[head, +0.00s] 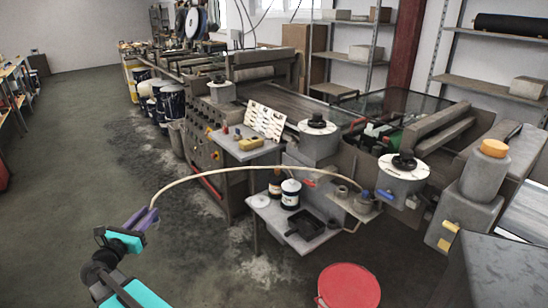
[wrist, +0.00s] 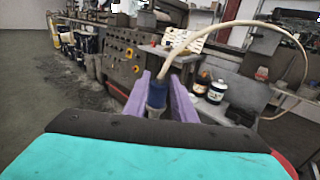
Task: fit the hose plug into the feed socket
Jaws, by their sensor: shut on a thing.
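My gripper (head: 148,217), with purple fingers, is raised over the floor at the lower left of the head view. In the wrist view my gripper (wrist: 160,100) is shut on the hose plug (wrist: 157,93), a blue and grey cylinder held roughly upright between the fingers. The cream hose (head: 235,169) arcs from it to the machine on the right; the hose (wrist: 240,23) also loops across the wrist view. A bracket on the machine carries grey round fittings (head: 363,204); I cannot tell which is the feed socket. The gripper is well apart from them.
A low side table (head: 262,212) holds jars and a black tray (head: 305,228). A small shelf above holds a card of samples (head: 265,122). A red drum lid (head: 348,287) stands at the front. The floor (head: 90,150) at left is open.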

